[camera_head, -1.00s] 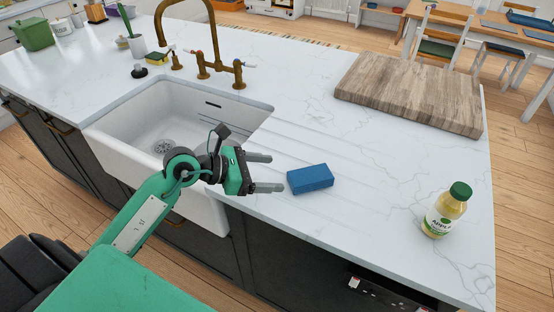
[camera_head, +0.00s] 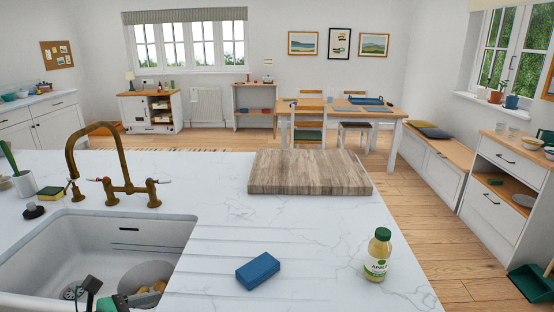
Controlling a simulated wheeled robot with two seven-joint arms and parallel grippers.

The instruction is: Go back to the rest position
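My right gripper is out of view. A blue sponge-like block (camera_head: 257,270) lies on the white marble counter (camera_head: 320,235), apart from the visible part of the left gripper. A juice bottle with a green cap (camera_head: 377,255) stands upright to the right of the block.
A wooden board (camera_head: 308,173) lies at the counter's far edge. A brass faucet (camera_head: 122,180) stands behind the sink, with a yellow-green sponge (camera_head: 50,192) to its left. A bowl (camera_head: 147,273) is in the sink. Beyond are a dining table (camera_head: 345,108) and open wooden floor.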

